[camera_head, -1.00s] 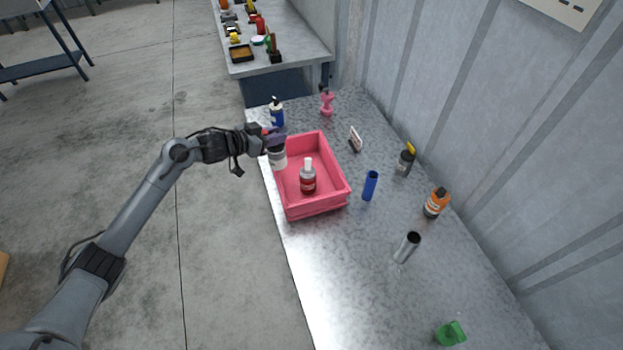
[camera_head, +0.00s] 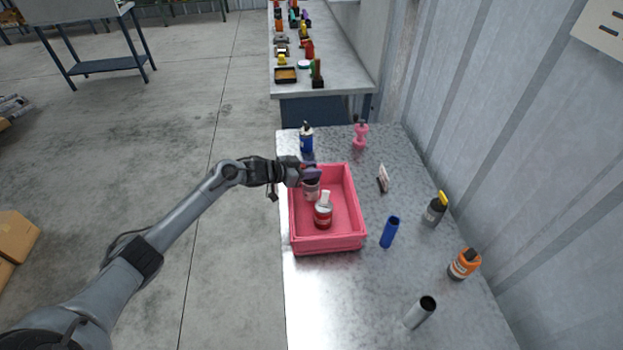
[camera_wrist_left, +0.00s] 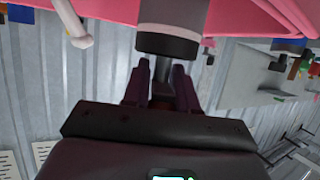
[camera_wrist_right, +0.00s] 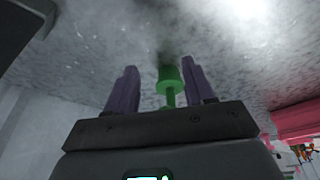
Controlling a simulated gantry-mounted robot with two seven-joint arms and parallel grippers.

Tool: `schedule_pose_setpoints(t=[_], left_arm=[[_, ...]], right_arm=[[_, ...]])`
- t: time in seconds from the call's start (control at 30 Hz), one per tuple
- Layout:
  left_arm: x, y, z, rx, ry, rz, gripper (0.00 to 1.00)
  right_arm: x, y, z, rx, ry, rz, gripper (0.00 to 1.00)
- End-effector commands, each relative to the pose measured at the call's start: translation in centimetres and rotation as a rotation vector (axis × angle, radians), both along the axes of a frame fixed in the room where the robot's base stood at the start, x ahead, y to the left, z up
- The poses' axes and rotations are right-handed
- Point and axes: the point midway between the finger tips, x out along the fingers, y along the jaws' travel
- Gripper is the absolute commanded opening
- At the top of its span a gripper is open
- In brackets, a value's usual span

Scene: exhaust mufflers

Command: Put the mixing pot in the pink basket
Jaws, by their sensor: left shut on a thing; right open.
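A red-and-white bottle (camera_head: 323,213) stands in the basket close to the pot. A blue bottle (camera_head: 306,138) and a pink object (camera_head: 360,135) stand beyond the basket. A blue tube (camera_head: 389,232), an orange bottle (camera_head: 464,264) and a metal cylinder (camera_head: 420,312) stand to the right.

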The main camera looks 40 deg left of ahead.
Motion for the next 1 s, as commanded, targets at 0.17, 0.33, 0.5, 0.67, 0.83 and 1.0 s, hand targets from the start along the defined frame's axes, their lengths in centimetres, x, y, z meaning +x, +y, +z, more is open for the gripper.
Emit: schedule_pose_setpoints(t=[0.17, 0.33, 0.5, 0.67, 0.83, 1.0], left_arm=[[0.0, -0.1, -2.1, -0.002, 0.003, 0.0, 0.0], [0.0, 0.0, -3.5, -0.002, 0.001, 0.0, 0.0], [0.0, 0.0, -3.4, -0.001, -0.001, 0.0, 0.0], [0.0, 0.0, -3.7, -0.001, 0.0, 0.0, 0.0], [0.0, 0.0, -3.8, -0.001, 0.001, 0.0, 0.45], [0.0, -0.1, -3.8, -0.001, 0.001, -0.001, 0.53]], right_arm=[[0.2, 0.0, -0.2, 0.0, -0.004, 0.0, 0.53], [0.2, -0.1, -0.2, -0.004, -0.005, 0.002, 0.53], [0.2, -0.2, -0.2, -0.01, -0.005, 0.006, 0.53], [0.2, -0.3, -0.3, -0.011, -0.006, 0.006, 0.53], [0.2, -0.3, -0.3, -0.011, -0.006, 0.006, 0.53], [0.2, -0.2, -0.3, -0.008, -0.006, 0.004, 0.53]])
